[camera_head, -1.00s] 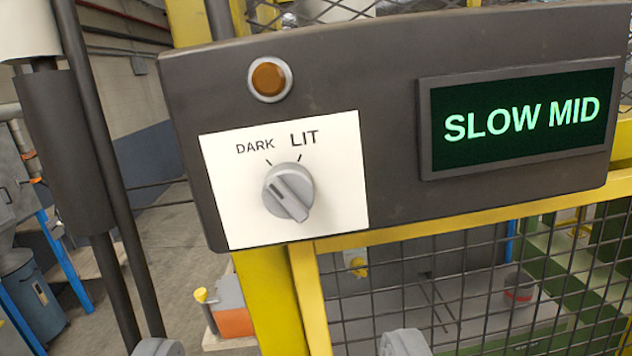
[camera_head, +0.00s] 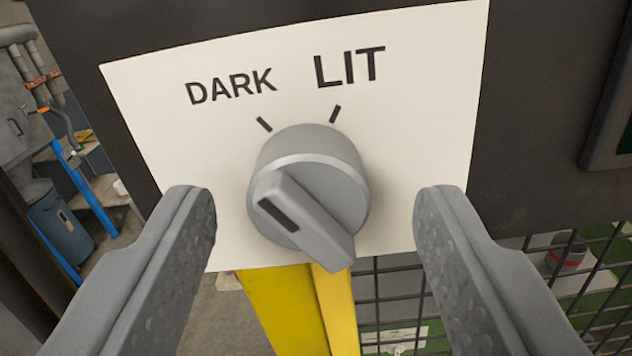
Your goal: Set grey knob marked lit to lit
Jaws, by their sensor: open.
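The grey knob (camera_head: 315,180) sits on a white label plate (camera_head: 420,90) on a dark panel. The plate reads DARK at the left and LIT at the right, each with a short black tick below it. The knob's raised bar runs from upper left to lower right. A dark line on the bar's upper-left end points up and left, toward the DARK side rather than the LIT tick. My gripper (camera_head: 315,215) is open, with one finger on each side of the knob. Both fingers appear apart from the knob.
The dark panel (camera_head: 540,110) extends to the right, where the edge of a display frame (camera_head: 608,130) shows. A yellow post (camera_head: 285,310) and wire mesh (camera_head: 395,300) stand below. Blue-legged equipment is in the left background.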

